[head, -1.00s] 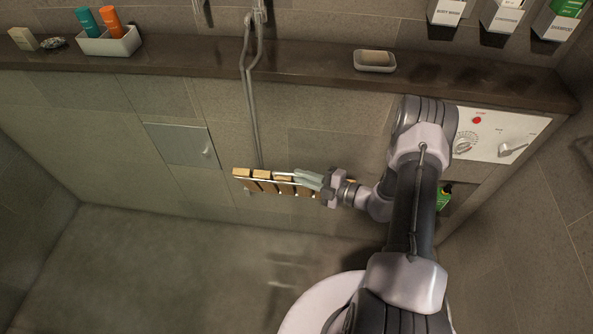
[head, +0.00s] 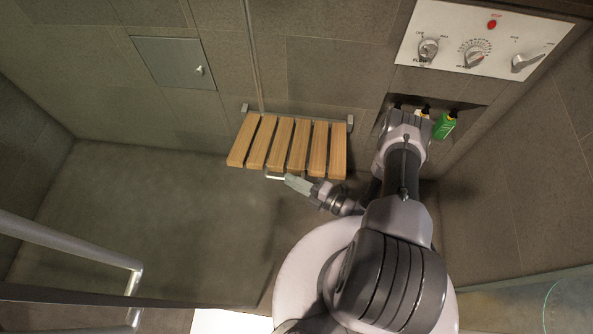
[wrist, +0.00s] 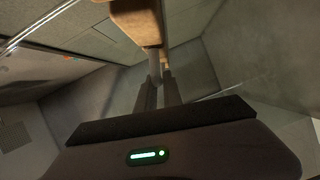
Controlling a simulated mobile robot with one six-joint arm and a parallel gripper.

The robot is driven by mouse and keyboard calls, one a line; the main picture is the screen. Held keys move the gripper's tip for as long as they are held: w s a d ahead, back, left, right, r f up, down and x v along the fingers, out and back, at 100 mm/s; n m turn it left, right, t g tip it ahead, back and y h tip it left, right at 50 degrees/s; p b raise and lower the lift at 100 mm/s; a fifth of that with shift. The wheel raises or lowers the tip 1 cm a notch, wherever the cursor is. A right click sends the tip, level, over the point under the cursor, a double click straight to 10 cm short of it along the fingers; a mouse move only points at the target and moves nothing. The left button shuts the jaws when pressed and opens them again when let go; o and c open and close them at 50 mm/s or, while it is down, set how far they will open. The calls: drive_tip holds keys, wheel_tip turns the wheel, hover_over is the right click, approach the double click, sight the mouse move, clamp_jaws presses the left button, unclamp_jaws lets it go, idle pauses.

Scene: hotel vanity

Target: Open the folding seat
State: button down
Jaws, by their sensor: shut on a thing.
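The folding seat (head: 287,145), with several wooden slats, is on the wall in the middle of the head view. It is swung down, with its slats' broad faces showing and its wall mounts along the upper edge. My gripper (head: 284,178) is at the seat's lower, front edge, shut on a light metal part of the seat. In the wrist view, the fingers (wrist: 157,92) close on a grey bar just below a wooden slat end (wrist: 137,20). The exact contact is dark and partly hidden.
A control panel (head: 480,48) with knobs is on the wall at upper right. A niche below it holds a green bottle (head: 445,125). A metal rail (head: 75,243) crosses the lower left. The floor (head: 150,225) left of the seat is clear.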

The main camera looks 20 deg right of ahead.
drive_tip(key=shift+n+t, duration=0.4)
drive_tip(key=shift+n, duration=0.3)
drive_tip(key=shift+s+f, duration=0.2)
drive_tip(key=shift+f, duration=1.05)
drive_tip(key=shift+s+f, duration=0.15)
drive_tip(key=shift+f, duration=1.05)
drive_tip(key=c, duration=1.8)
unclamp_jaws()
drive_tip(key=shift+o, duration=0.2)
drive_tip(key=shift+a, duration=0.1)
drive_tip(key=p+v, duration=0.2)
drive_tip(key=v, duration=1.5)
drive_tip(key=shift+d+f, duration=0.2)
drive_tip(key=shift+d, duration=0.05)
